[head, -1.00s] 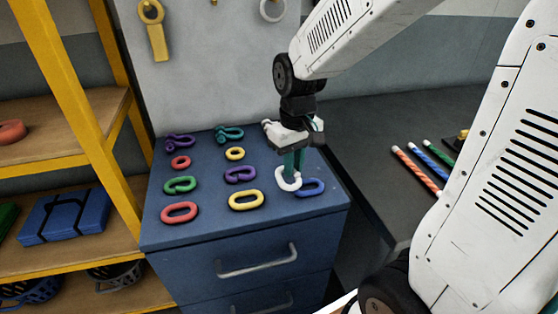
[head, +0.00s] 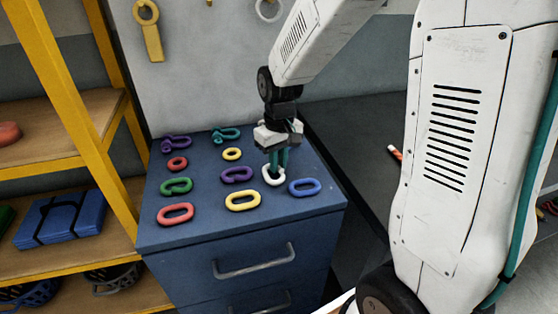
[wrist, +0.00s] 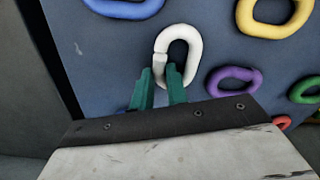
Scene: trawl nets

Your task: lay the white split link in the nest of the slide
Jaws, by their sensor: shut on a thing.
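The white split link (head: 273,176) is at the right part of the blue cabinet top, left of and behind a blue link.
Around it on the cabinet top (head: 205,230) lie a blue link (head: 304,187), a yellow link (head: 242,201), a purple split link (head: 237,175) and several others. A dark bench (head: 350,120) stands to the right. Yellow-framed shelves (head: 60,80) stand left.

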